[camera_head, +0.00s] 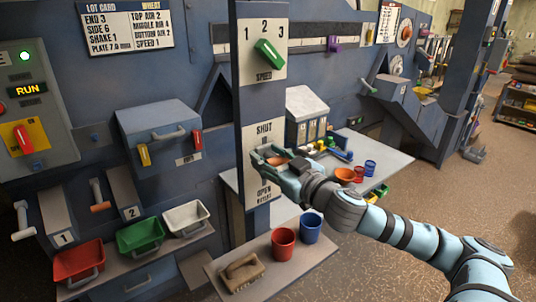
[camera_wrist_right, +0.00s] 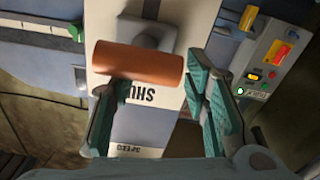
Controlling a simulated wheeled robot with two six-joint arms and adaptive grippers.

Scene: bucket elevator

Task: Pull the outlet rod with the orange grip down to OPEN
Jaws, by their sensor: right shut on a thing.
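The orange grip (camera_head: 277,161) is at the front of the blue column, on a pale plate between the word SHUT (camera_head: 264,129) above and the word OPEN (camera_head: 264,191) below. My right gripper (camera_head: 270,160) reaches it from the right and is shut on it. In the right wrist view the orange grip (camera_wrist_right: 138,63) lies crosswise between the teal fingers of my right gripper (camera_wrist_right: 150,95), with a grey mount behind it. The rod itself is mostly hidden by the gripper and grip. My left gripper is not in view.
A green SPEED knob (camera_head: 269,53) sits higher on the column. A red cup (camera_head: 283,243), a blue cup (camera_head: 312,226) and a brush (camera_head: 242,271) stand on the shelf below. Red, green and white bins are at left. A bench with small items is behind my arm.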

